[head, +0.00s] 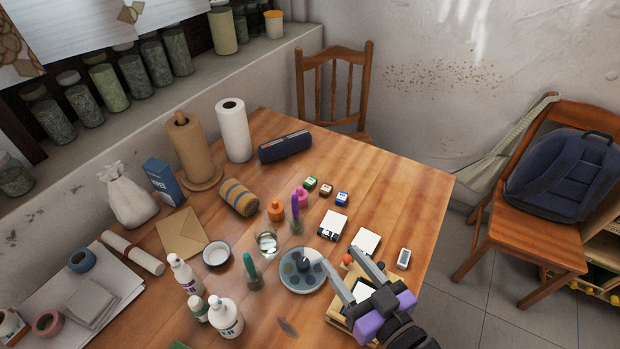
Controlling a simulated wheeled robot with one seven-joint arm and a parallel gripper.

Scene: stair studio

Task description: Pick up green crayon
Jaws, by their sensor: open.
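A green, upright, crayon-like stick (249,266) stands in a small holder near the middle of the table, left of the round palette. I cannot tell for sure that it is the green crayon. A similar purple stick (295,206) stands farther back. Another green thing (180,345) is cut off by the bottom edge, too little seen to name. My gripper (338,256) is open and empty at the table's right front, right of the palette and of the green stick. Its fingers hide part of a wooden box.
The round palette (316,286) and the wooden box (338,321) lie near my gripper. A glass of water (267,243), white bottles (226,318) and a bowl (217,254) stand around the green stick. The table (400,187) is clear at the back right.

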